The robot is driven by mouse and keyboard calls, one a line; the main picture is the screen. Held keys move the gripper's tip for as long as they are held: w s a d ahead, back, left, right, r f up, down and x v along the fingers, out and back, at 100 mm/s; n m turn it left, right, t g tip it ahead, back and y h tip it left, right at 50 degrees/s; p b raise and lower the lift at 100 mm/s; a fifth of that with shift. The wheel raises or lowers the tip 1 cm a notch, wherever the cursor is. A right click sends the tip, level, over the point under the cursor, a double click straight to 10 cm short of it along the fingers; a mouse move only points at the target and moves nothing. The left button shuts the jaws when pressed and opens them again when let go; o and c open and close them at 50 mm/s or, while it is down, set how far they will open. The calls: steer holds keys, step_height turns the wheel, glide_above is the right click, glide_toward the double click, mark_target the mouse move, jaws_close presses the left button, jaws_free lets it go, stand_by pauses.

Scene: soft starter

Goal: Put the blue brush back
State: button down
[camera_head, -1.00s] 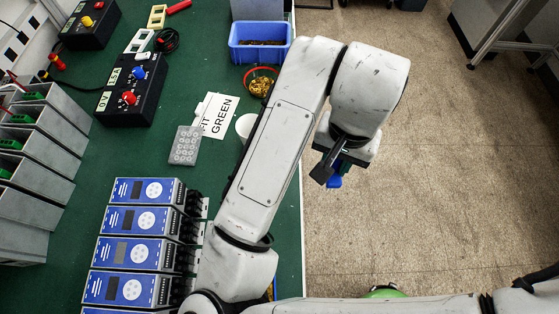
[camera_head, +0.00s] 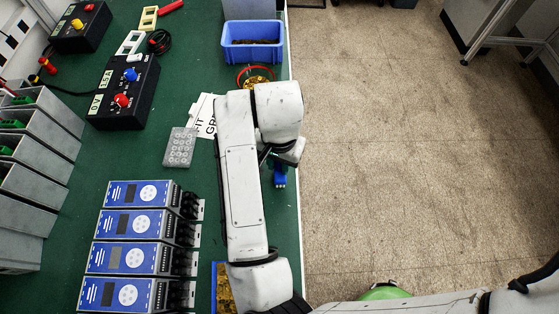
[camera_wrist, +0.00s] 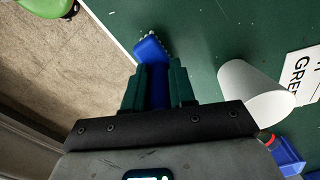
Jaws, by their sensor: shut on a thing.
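The blue brush (camera_wrist: 151,52) is held between the green fingers of my gripper (camera_wrist: 158,84) in the wrist view. Its bristle end points away from the gripper, over the green bench top near the bench edge. In the head view the brush (camera_head: 279,174) shows just below my wrist, at the right side of the bench. My gripper is shut on it, mostly hidden by the wrist. A white cup (camera_wrist: 250,93) stands on the bench to the right of the brush in the wrist view; my arm hides it in the head view.
Blue starter units (camera_head: 132,222) line the bench at left. A blue bin (camera_head: 253,42) and a red-rimmed bowl (camera_head: 256,77) stand at the back. A grey keypad (camera_head: 181,147) and a white sign (camera_head: 204,115) lie beside my arm. Open floor lies right of the bench.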

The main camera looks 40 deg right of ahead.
steer(key=shift+f, duration=0.3)
steer(key=shift+f, duration=0.2)
steer(key=c, duration=0.9)
jaws_free()
steer(key=shift+r, duration=0.1)
steer(key=shift+c, duration=0.2)
